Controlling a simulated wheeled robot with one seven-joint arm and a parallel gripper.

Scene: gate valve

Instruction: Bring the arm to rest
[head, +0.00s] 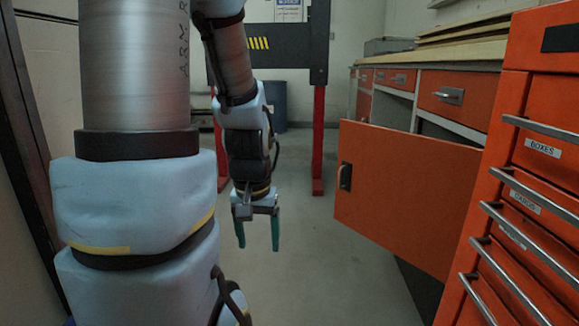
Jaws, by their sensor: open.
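My gripper (258,232) hangs at the end of my arm in the head view, pointing down. Its two teal fingers are apart, with nothing between them. It is above the bare floor, left of an open orange cabinet door and apart from it. My arm's thick links fill the left of the view and hide what is behind them. No valve shows in this view.
The orange cabinet door (395,195) stands open into the aisle. A workbench with orange drawers (448,96) and an orange drawer cabinet (530,190) line the right. A dark frame on red posts (319,140) stands behind. Floor (320,270) is clear between.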

